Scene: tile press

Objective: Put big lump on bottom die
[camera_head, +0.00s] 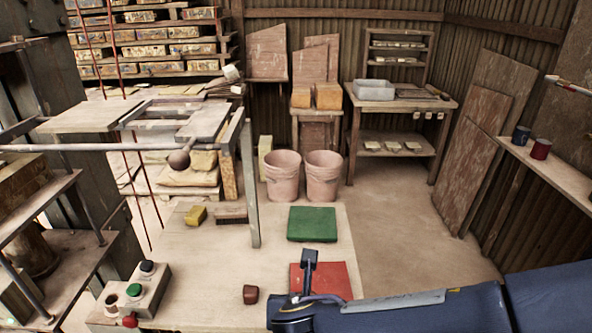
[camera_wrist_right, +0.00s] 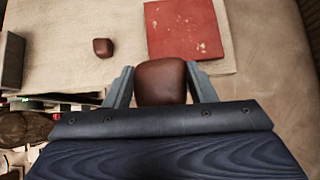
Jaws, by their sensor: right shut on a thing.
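My right gripper (camera_wrist_right: 161,85) is shut on a large reddish-brown lump (camera_wrist_right: 161,80), which sits between its two fingers in the right wrist view. In the head view the right gripper (camera_head: 309,260) is over the red mat at the lower middle, and the held lump is hidden there. A smaller brown lump (camera_head: 250,294) lies on the table left of the red mat; it also shows in the wrist view (camera_wrist_right: 103,47). I cannot clearly make out the bottom die; the press frame (camera_head: 251,185) stands at the left. My left gripper is not in view.
The table holds a red mat (camera_head: 340,277), a green mat (camera_head: 312,223), a yellow sponge (camera_head: 196,215), a brush (camera_head: 231,215) and a button box (camera_head: 130,300). A long bar with a round knob (camera_head: 180,159) crosses above the table's left side. Two pink buckets (camera_head: 322,175) stand behind.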

